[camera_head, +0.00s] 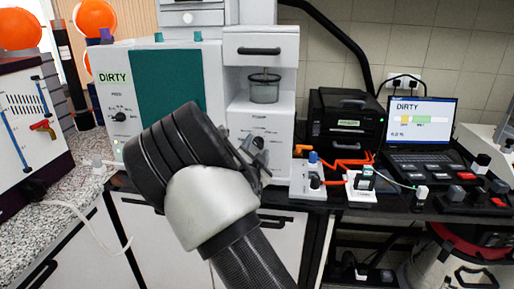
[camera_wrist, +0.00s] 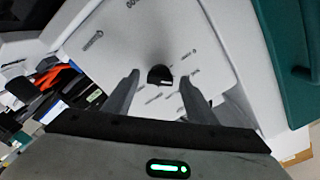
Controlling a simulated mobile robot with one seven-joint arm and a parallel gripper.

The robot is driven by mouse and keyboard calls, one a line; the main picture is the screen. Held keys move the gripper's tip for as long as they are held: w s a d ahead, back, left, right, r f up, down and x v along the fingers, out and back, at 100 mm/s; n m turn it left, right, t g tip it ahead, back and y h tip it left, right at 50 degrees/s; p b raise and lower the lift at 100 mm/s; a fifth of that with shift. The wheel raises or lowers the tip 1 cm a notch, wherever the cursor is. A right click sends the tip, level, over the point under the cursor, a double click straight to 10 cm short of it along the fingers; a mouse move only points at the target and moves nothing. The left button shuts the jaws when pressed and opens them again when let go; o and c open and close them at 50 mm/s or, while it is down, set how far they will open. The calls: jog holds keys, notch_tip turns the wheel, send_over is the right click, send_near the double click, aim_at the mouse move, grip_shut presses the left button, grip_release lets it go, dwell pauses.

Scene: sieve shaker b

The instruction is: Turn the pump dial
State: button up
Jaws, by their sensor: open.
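A black round dial (camera_wrist: 160,75) with a pale line on its lower part sits on a sloping white panel (camera_wrist: 110,40) in the wrist view. Printed marks surround it, too small to read. My gripper (camera_head: 257,153) is open in front of the lower face of the white unit (camera_head: 262,112) in the head view. In the wrist view its two fingers point at the panel, one on each side of the dial, with gaps between. I cannot tell how far the fingertips are from the panel. In the head view my gripper and wrist hide the dial.
A clear jar (camera_head: 264,88) stands in the white unit above my gripper. A teal-fronted unit (camera_head: 165,85) with its own black knob (camera_head: 120,116) is to the left. A small box with a blue knob (camera_head: 313,157), orange tubing (camera_head: 350,162) and a laptop (camera_head: 421,125) are to the right.

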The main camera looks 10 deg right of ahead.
jog(key=shift+w+d, duration=0.1)
jog(key=shift+w, duration=0.25)
jog(key=c, duration=1.1)
jog(key=n+b, duration=0.2)
jog(key=n, duration=0.2)
jog(key=shift+n+b, duration=0.3)
jog(key=shift+n, duration=2.2)
